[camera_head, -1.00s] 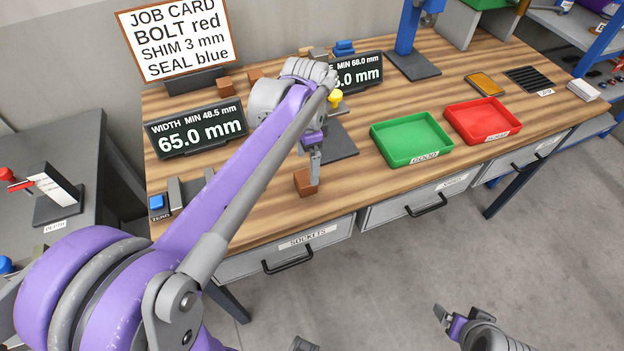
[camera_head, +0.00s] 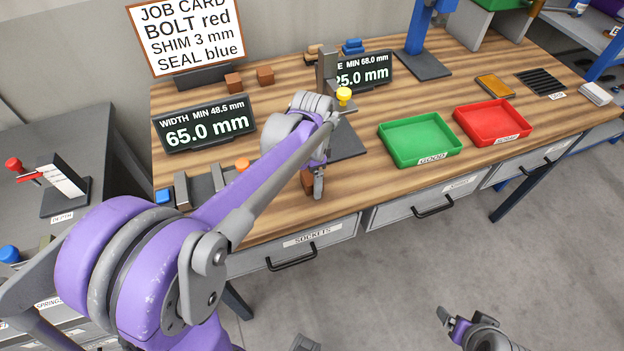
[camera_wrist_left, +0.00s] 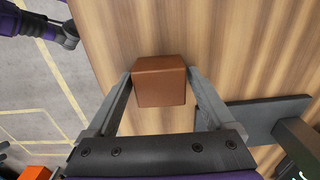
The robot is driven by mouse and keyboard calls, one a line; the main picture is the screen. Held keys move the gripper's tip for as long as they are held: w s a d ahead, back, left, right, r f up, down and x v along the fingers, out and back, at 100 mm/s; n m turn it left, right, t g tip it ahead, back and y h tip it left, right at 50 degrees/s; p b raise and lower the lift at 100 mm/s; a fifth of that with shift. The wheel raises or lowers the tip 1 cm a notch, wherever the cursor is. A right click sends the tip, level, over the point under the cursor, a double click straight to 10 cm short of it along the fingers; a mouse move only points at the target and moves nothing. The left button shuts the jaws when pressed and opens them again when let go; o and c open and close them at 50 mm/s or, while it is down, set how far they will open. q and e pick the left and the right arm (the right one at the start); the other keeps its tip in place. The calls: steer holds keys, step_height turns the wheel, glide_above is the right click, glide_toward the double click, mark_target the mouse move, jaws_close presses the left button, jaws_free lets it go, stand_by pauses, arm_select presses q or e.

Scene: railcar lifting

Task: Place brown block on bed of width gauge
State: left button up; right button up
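The brown block (camera_head: 307,181) is on the wooden bench near its front edge, partly hidden by my left gripper (camera_head: 317,184). In the left wrist view the block (camera_wrist_left: 160,82) sits between the fingertips of my left gripper (camera_wrist_left: 160,74), one finger on each side with little or no gap. I cannot tell whether the fingers press on it. The width gauge (camera_head: 200,188), with grey upright jaws, is at the bench's left, partly behind my left arm. Its display (camera_head: 204,126) reads 65.0 mm. My right gripper (camera_head: 452,321) is low over the floor, away from the bench.
Two more brown blocks (camera_head: 234,82) lie at the back by the job card (camera_head: 183,36). A second gauge with a yellow knob (camera_head: 344,93) stands just behind my left gripper. Green (camera_head: 419,140) and red (camera_head: 492,122) trays are to the right. Bench front between block and green tray is clear.

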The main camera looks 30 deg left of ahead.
arm_select(q)
steer(key=c, duration=1.2)
steer(key=shift+c, duration=0.2)
